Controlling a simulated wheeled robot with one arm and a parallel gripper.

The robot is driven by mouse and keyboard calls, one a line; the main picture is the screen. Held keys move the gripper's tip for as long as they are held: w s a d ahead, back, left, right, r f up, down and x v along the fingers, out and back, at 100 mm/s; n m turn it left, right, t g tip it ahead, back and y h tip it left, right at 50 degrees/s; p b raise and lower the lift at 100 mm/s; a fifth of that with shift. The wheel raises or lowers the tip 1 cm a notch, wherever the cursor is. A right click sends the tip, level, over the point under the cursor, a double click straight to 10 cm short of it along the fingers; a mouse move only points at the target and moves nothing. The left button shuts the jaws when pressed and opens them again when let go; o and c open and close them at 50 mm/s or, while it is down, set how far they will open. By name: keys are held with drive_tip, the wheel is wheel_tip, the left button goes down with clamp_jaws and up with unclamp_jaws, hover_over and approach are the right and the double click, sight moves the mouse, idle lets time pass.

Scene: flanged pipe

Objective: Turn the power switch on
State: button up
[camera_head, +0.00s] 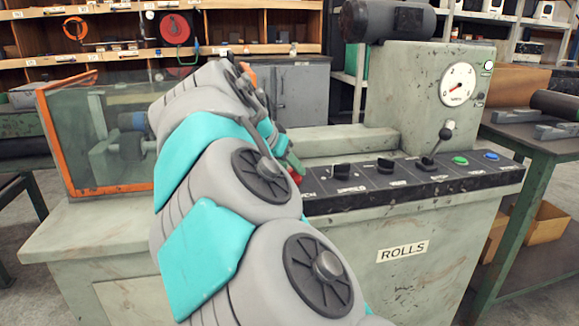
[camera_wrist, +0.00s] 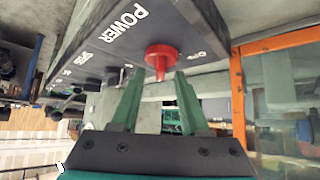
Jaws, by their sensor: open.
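The power switch (camera_wrist: 161,58) is a red knob on the dark sloping control panel, next to white POWER lettering that shows upside down in the wrist view. In the head view only a bit of the red knob (camera_head: 296,177) shows past my arm. My gripper (camera_wrist: 159,80) has green fingers, open and empty, one on each side of the knob's lower end. I cannot tell whether they touch it. In the head view my gripper (camera_head: 292,161) is mostly hidden behind my arm. Which position the knob is turned to is not clear.
The panel (camera_head: 400,187) also holds black knobs (camera_head: 342,171), a lever (camera_head: 437,142), a green button (camera_head: 460,160) and a blue button (camera_head: 491,155). An orange-framed clear guard (camera_head: 100,130) stands left of my arm. A gauge (camera_head: 457,84) sits above the panel.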

drive_tip(key=v, duration=0.7)
drive_tip(key=shift+s+b, duration=0.1)
drive_tip(key=shift+b, duration=0.25)
